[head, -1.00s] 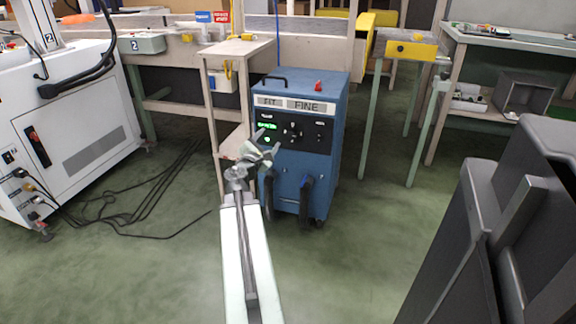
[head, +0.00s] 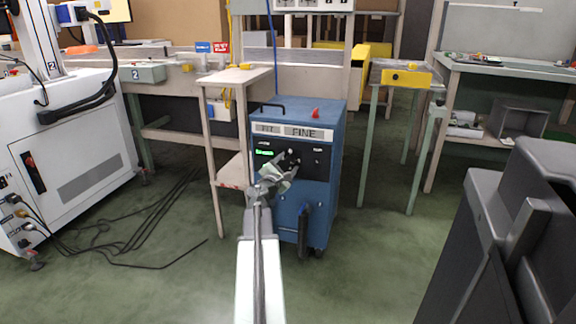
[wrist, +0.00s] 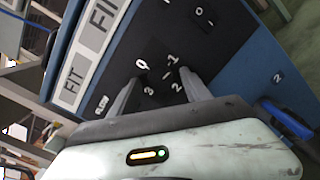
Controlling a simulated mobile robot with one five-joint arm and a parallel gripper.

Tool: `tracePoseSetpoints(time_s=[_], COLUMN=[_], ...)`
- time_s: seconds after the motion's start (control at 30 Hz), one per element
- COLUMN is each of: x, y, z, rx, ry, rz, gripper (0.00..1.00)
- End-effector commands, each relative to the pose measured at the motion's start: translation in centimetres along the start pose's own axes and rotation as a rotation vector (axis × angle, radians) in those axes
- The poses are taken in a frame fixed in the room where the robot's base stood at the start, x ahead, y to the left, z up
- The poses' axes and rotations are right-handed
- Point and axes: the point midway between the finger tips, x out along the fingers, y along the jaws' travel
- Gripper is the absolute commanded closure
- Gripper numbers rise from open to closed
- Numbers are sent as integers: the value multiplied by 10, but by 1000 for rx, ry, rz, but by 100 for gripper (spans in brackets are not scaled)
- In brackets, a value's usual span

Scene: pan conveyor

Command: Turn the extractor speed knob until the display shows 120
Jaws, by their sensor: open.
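The extractor is a blue cabinet (head: 328,190) with "FIT" and "FINE" labels and a black front panel (head: 316,160). Its green display (head: 264,153) is lit at the panel's left, but the digits are too small to read. The speed knob (head: 293,158) is dark and sits mid-panel. My gripper (head: 279,170) is open in front of the panel, just below and left of the knob. In the wrist view, my gripper (wrist: 163,88) has its two fingers apart, pointing at a dark dial area (wrist: 158,66) ringed by numerals. Contact cannot be told.
A red knob (head: 315,113) and a black handle are on the cabinet top. A wooden stand (head: 230,76) is close on its left. A black hose (head: 304,225) hangs on its front. Cables lie on the floor at left. Green floor is open in front.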

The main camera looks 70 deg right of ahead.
Motion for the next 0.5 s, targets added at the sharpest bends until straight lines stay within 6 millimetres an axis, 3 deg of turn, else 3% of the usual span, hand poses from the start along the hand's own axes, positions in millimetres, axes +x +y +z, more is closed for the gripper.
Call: tracePoseSetpoints(time_s=[0.1,0.13,0.3,0.5], x=[-1,-1,-1,-1], y=[0,0,-1,-1], z=[0,0,0,1], rx=[0,0,0,7], ry=[0,0,0,0], rz=[0,0,0,-1], gripper=[44,49,96,100])
